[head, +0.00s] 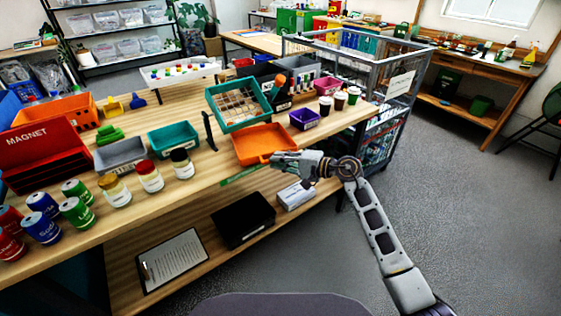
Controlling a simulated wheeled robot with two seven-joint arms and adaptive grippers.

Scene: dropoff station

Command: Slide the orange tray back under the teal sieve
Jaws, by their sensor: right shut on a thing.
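The orange tray (255,146) lies on the wooden table near its front edge, in front of and partly below the teal sieve. The teal sieve (233,124) has a mesh bottom and stands tilted above the table behind the tray. The tray's far edge is close to the sieve's lower front rim; how far it reaches beneath cannot be told. My right gripper (276,158) comes in from the right and is shut on the orange tray at its near right edge. The fingertips are small and partly hidden. My left gripper is not in view.
A teal bin (173,139), a grey bin (120,155) and lidded jars (150,177) stand left of the tray. A purple bin (304,119) and small cups (340,101) stand to its right. A green strip (242,175) lies at the front edge. A wire cage (385,110) stands beyond.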

